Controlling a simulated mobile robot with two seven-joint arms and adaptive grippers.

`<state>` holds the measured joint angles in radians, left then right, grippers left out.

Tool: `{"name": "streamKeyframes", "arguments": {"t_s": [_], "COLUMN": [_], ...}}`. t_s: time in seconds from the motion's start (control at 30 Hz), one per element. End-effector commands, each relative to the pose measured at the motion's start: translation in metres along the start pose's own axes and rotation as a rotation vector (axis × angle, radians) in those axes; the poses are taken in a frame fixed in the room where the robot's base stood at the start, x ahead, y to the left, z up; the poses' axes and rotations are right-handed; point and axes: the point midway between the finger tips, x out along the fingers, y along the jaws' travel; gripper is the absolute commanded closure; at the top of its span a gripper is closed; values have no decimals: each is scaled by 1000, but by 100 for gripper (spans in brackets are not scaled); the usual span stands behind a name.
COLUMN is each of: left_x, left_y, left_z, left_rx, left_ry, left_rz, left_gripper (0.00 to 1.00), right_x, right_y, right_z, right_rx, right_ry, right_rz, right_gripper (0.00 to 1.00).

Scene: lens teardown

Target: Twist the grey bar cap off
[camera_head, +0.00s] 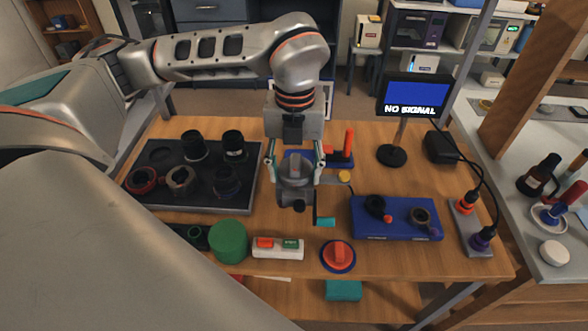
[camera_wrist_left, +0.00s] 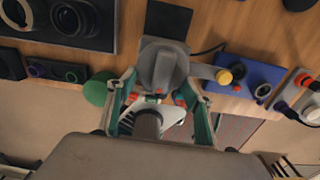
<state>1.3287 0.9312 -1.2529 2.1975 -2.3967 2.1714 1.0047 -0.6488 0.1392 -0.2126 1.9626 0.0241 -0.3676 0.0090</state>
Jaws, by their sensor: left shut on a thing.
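The grey bar cap (camera_wrist_left: 162,66) is a round grey disc with a raised bar across it. In the wrist view it lies between the fingertips of my left gripper (camera_wrist_left: 158,78). In the head view my left gripper (camera_head: 295,172) points down at the middle of the table, shut on the grey cap (camera_head: 295,191). The fingers hide part of the cap and of what is under it. A short dark cylinder (camera_head: 299,206) sticks out at its front. I cannot tell whether the cap has turned or lifted. My right gripper is not in view.
A dark tray (camera_head: 150,199) with several lens parts stands left. A monitor (camera_head: 414,95) stands behind.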

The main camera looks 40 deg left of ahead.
Motion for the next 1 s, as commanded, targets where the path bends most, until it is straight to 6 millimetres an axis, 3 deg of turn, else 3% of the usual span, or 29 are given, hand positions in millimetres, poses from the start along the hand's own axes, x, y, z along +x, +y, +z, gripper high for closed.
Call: {"name": "streamKeyframes", "arguments": {"t_s": [1.0], "left_x": [-17], "left_y": [0], "left_z": [0], "left_rx": [4], "left_ry": [-1], "left_rz": [0], "left_gripper": [70], "right_x": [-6], "right_y": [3], "right_z": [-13], "right_rx": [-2], "right_ry": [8], "right_rz": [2], "right_gripper": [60]}}
